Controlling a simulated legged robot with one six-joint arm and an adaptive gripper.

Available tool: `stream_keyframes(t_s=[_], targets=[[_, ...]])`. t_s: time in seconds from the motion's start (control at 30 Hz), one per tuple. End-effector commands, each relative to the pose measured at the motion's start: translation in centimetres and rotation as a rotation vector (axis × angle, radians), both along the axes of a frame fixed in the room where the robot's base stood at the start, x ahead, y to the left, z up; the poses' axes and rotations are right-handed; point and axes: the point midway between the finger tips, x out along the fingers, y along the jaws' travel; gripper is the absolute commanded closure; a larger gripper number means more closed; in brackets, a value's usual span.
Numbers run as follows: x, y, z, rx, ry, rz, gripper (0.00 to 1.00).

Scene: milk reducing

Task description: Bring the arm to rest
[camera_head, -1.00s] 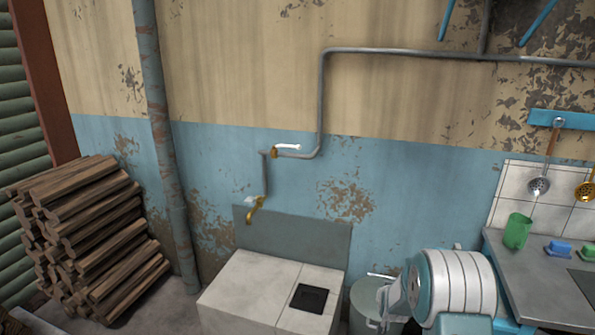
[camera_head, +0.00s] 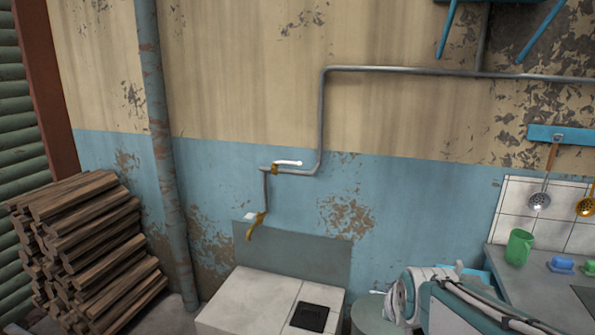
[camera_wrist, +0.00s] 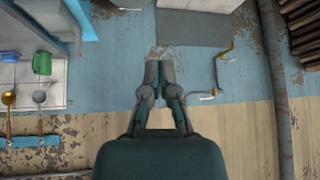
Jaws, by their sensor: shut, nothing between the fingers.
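My gripper (camera_wrist: 160,72) shows in the wrist view, with its two dark grey fingers together and nothing between them. The wrist view is upside down, and the fingers point toward the blue wall (camera_wrist: 120,95) in that picture. In the head view, white and teal links of my arm show at the lower right, in front of the counter. The fingers cannot be made out in the head view.
A grey-green bin (camera_head: 368,312) is beside my arm. A counter (camera_head: 520,283) with a green mug (camera_head: 519,247) is right. Stacked firewood (camera_head: 85,250) lies left.

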Motion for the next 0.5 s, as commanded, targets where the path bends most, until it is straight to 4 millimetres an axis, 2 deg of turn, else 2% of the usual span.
stream_keyframes(t_s=[0.03,0.1,0.3,0.4,0.5], targets=[[-1.9,0.3,0.8,-0.003,0.006,0.009,1.0],[-4.3,0.7,1.3,-0.005,0.027,0.02,1.0],[-11.4,1.5,1.9,-0.013,0.086,0.049,1.0],[-14.5,1.8,1.8,-0.017,0.114,0.063,1.0],[-16.6,1.9,1.5,-0.021,0.135,0.07,1.0]])
